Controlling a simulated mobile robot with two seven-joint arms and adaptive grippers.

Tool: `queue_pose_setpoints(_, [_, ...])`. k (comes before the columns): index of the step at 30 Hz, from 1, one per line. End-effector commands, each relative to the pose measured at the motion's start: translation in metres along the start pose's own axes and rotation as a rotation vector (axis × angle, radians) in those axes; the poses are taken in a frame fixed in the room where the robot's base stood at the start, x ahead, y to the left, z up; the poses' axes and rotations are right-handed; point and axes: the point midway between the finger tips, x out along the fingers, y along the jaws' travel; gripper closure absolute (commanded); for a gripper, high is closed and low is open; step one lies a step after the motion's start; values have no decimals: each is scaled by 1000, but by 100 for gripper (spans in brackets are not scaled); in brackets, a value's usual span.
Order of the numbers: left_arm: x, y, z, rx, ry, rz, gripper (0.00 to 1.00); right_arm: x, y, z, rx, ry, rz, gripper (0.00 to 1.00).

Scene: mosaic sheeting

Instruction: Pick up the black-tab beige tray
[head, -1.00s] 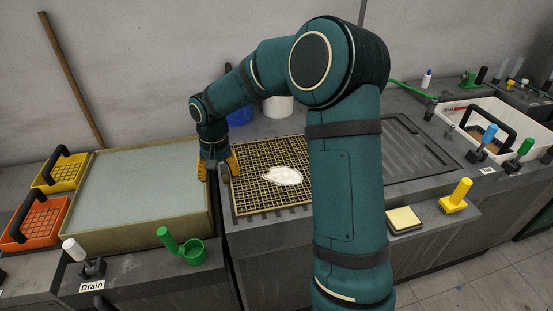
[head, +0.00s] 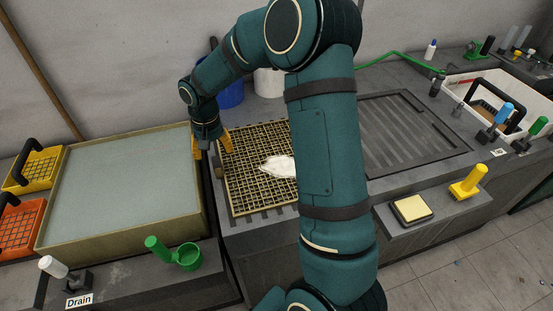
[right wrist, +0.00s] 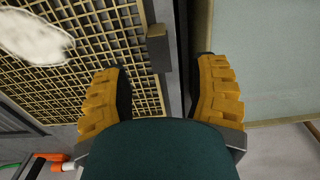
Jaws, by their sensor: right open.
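The beige tray (head: 245,190) is a flat lattice with a white patch on it, lying on the dark counter. It also shows in the right wrist view (right wrist: 95,60). Its dark tab (right wrist: 158,48) sticks out from its edge toward the basin; in the head view the tab (head: 219,172) is at the tray's left side. My right gripper (head: 212,150) is open and empty above that edge. In the right wrist view its yellow fingers (right wrist: 160,75) lie to either side of the tab's line, with the tab just beyond them. My left gripper is not in view.
A wide basin (head: 48,243) of pale liquid stands left of the tray, close to my gripper. Yellow (head: 40,170) and orange (head: 20,222) baskets stand farther left. A green cup (head: 189,258) is in front. My right arm hides part of the tray's right side.

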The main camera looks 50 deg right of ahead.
Motion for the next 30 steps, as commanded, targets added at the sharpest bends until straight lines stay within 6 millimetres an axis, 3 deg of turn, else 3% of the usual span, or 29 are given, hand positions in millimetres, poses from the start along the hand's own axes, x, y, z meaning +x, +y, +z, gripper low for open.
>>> queue_pose_setpoints(3, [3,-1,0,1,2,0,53,14,0,0,-1,0,0,40])
queue_pose_setpoints(11, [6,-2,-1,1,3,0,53,28,0,0,-1,-1,0,40])
queue_pose_setpoints(20, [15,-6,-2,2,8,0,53,69,1,-2,-1,-2,1,40])
queue_pose_setpoints(28, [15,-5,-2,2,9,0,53,71,1,-2,-1,1,0,38])
queue_pose_setpoints(30, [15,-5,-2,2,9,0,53,71,1,-2,-1,1,0,63])
